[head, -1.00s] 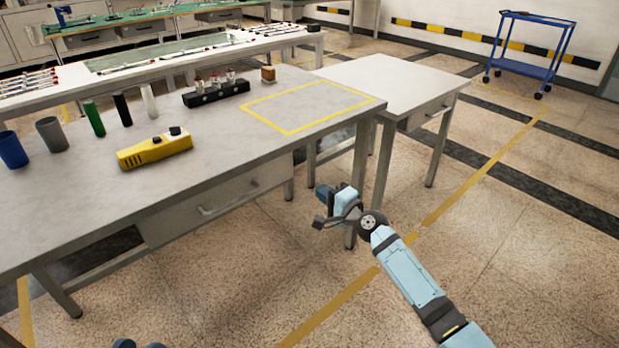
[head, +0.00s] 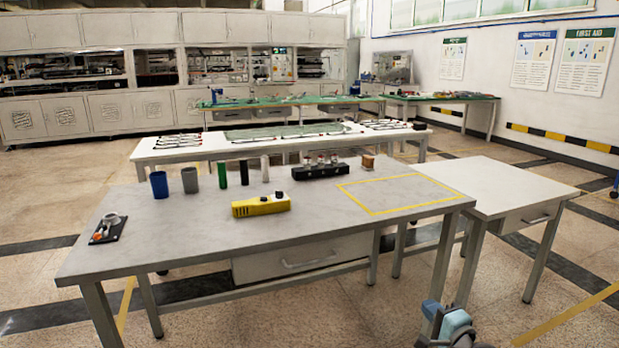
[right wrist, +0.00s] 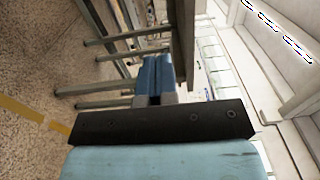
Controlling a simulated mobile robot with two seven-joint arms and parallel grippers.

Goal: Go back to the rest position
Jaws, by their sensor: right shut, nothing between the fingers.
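My right gripper (head: 432,312) shows at the bottom of the head view, low in front of the near table's right front leg. In the right wrist view its two blue fingers (right wrist: 156,76) are together with nothing between them. My left gripper is in neither view now. The near table (head: 120,255) stands ahead with a yellow handheld device (head: 261,205) near its middle and a yellow-taped rectangle (head: 385,211) on its right part.
A blue cup (head: 159,185), a grey cup (head: 190,180) and several upright cylinders stand along the table's back. A black block (head: 320,172) holds small items. A dark plate (head: 108,229) lies at the left end. A side table (head: 500,185) adjoins at right. Floor in front is clear.

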